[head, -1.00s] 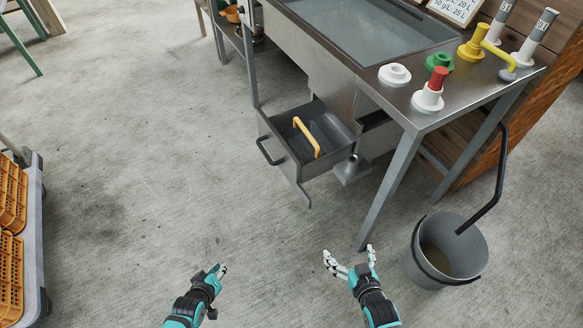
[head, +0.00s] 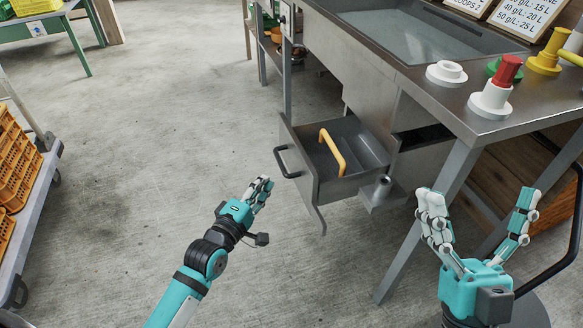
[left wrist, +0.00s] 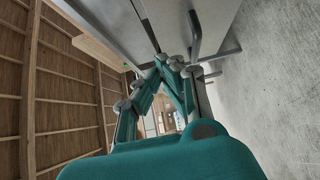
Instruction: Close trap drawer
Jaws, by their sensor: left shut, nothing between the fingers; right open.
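The trap drawer (head: 304,172) is a grey metal drawer pulled out under the steel sink table. It has a dark bar handle (head: 282,162) on its front and a yellow handle (head: 332,152) standing inside it. My left gripper (head: 264,183) is shut and empty, a little left of and below the drawer front in the head view, apart from the handle. It also shows in the left wrist view (left wrist: 172,62), with grey metal parts beyond its fingertips. My right gripper (head: 478,205) is open and empty, right of the drawer, near the table leg.
The steel table (head: 440,85) has a sink and carries white, red and yellow fittings. A cart with orange crates (head: 15,165) stands at left. The floor left of the drawer is clear.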

